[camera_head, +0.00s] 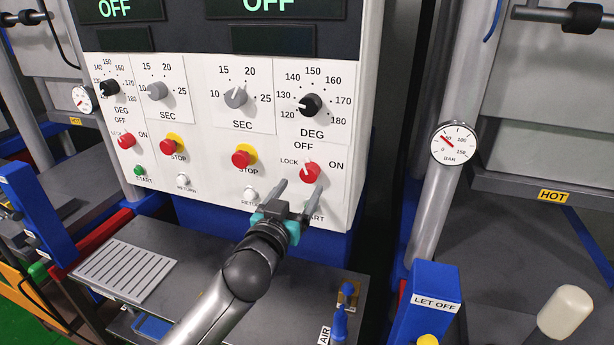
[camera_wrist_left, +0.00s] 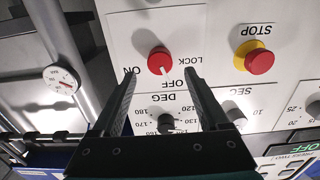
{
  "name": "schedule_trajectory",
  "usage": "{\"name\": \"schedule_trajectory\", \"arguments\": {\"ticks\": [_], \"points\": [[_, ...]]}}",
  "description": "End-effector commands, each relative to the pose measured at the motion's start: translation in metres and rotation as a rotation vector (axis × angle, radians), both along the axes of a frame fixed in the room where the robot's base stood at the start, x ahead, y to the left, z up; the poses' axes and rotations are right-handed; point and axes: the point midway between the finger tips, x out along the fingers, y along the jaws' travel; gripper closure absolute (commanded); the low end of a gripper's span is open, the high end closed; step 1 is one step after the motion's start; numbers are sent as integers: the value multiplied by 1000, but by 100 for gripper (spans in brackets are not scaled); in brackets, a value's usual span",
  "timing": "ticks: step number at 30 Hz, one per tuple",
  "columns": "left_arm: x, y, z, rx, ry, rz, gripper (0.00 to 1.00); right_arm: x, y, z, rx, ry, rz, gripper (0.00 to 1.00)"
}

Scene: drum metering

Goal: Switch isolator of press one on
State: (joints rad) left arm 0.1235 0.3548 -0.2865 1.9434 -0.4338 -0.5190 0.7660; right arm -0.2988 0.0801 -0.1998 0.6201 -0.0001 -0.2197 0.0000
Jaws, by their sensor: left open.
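The panel (camera_head: 215,185) carries two red isolator knobs with OFF, ON and LOCK marks. The right isolator knob (camera_head: 311,174) has its white pointer towards OFF; it also shows in the left wrist view (camera_wrist_left: 158,58), upside down. The left isolator knob (camera_head: 127,141) is farther away; its pointer is small but seems towards OFF. My left gripper (camera_head: 298,189) is open just below and in front of the right knob. In the left wrist view the open fingers (camera_wrist_left: 161,80) point at the knob, apart from it. My right gripper is out of view.
A red-and-yellow stop button (camera_head: 243,155), a white return button (camera_head: 250,194) and a black DEG dial (camera_head: 311,105) are close by. Two displays above read OFF. A pressure gauge (camera_head: 454,145) and a blue LET OFF box (camera_head: 425,300) stand to the right.

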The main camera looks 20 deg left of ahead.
Motion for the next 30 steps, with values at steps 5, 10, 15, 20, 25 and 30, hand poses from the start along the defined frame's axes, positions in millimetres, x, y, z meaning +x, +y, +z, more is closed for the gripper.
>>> {"name": "schedule_trajectory", "arguments": {"ticks": [5, 10, 15, 20, 25, 30], "points": [[27, -1, 1, 1, -1, 1, 22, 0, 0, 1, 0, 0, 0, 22], [45, -2, 0, 0, 1, 0, 22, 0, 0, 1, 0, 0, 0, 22], [55, -2, 0, -1, 1, 0, 22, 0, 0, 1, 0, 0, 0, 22], [57, -2, 0, 0, 1, 0, 22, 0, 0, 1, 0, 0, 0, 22], [57, -2, 0, 0, 1, 0, 22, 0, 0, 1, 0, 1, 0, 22], [57, -2, 0, 0, 1, 0, 39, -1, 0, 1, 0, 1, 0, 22]]}}
